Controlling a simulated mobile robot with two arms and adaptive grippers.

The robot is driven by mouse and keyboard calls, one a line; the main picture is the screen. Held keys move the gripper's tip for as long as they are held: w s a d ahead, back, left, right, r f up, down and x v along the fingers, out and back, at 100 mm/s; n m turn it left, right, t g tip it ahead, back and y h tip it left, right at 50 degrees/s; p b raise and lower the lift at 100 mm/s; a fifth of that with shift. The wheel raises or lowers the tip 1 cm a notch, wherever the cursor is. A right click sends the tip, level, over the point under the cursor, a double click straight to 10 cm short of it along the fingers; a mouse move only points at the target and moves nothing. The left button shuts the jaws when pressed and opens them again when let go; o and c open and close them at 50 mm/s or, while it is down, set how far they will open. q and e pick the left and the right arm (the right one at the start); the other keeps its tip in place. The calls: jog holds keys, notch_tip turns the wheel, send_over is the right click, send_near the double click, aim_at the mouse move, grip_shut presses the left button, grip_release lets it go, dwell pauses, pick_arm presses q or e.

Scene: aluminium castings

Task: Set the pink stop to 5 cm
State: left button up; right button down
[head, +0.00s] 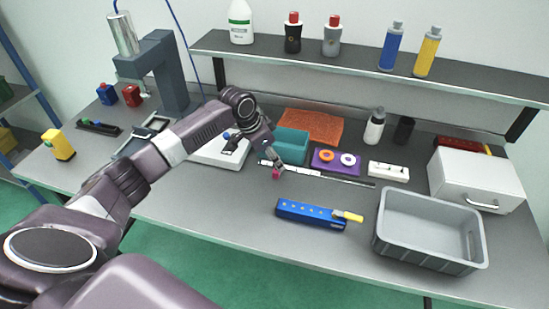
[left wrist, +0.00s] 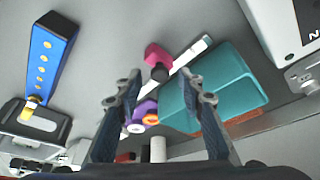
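The pink stop (head: 276,174) sits at the front side of a thin rail with a white scale strip (head: 303,172) on the table. In the left wrist view the pink stop (left wrist: 155,53) has a dark round knob facing the camera, and the white scale strip (left wrist: 190,54) runs diagonally beside it. The scale marks are too small to read. My left gripper (head: 278,161) is just above and behind the stop. Its fingers (left wrist: 163,80) are apart, with the stop showing beyond the gap and nothing held. My right gripper is not in view.
A teal bin (head: 291,145) stands behind the rail, with a purple holder (head: 335,168) to its right. A blue bar (head: 310,215) lies in front, left of a grey crate (head: 382,235). A white scale (head: 210,153) is left. The table front is clear left of the blue bar.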

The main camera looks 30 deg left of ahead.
pick_arm(q)
jog(key=shift+w+f, duration=0.1)
jog(key=shift+f, duration=0.2)
grip_shut()
